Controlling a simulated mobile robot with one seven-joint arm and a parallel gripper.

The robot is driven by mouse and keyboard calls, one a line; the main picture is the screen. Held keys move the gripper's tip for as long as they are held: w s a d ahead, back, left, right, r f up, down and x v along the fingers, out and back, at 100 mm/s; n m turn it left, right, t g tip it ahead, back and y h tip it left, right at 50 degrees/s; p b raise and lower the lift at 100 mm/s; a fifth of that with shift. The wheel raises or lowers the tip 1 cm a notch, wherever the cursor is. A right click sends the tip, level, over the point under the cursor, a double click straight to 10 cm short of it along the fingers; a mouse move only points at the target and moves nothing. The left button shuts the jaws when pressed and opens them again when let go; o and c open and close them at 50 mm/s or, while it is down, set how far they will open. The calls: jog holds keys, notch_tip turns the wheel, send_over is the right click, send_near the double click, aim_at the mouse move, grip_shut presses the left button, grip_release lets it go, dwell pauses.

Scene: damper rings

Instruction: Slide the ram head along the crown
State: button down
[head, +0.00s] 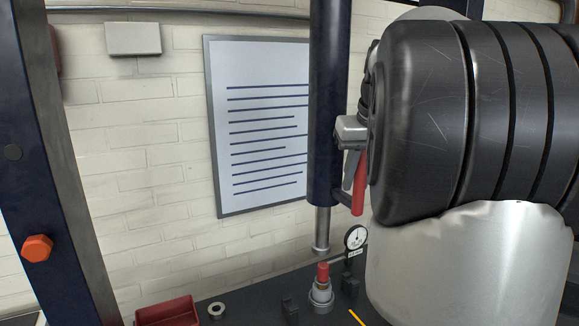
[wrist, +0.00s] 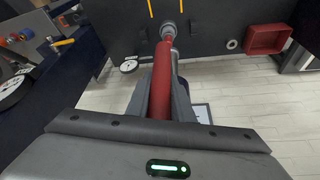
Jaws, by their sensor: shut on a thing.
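The ram head (head: 325,110) is a dark blue upright cylinder with a bare metal rod (head: 322,230) below it. Its top and the crown are out of the head view. A red handle (head: 358,198) hangs at its right side, below a pale grey block (head: 350,128). My gripper (head: 352,178) is shut on this handle, partly hidden by my dark arm. In the wrist view the red handle (wrist: 161,85) lies between the two grey fingers of my gripper (wrist: 160,100). A metal post with a red top (head: 322,285) stands under the rod, with a small gap between in the picture.
A dial gauge (head: 355,238) stands beside the post. A metal ring (head: 217,310) and a red tray (head: 168,312) lie to its left on the dark bed. A blue frame column (head: 50,150) with an orange knob (head: 37,248) rises at far left. A framed sheet (head: 262,125) hangs behind.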

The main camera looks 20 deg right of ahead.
jog(key=shift+d+r, duration=0.15)
jog(key=shift+d, duration=0.65)
jog(key=c, duration=1.5)
grip_release()
jog(key=shift+a, duration=0.2)
jog(key=shift+s+r, duration=0.1)
jog(key=shift+r, duration=0.15)
jog(key=shift+s+a+r+p, duration=0.15)
jog(key=shift+s+r+p, duration=0.1)
jog(key=shift+r+p, duration=0.35)
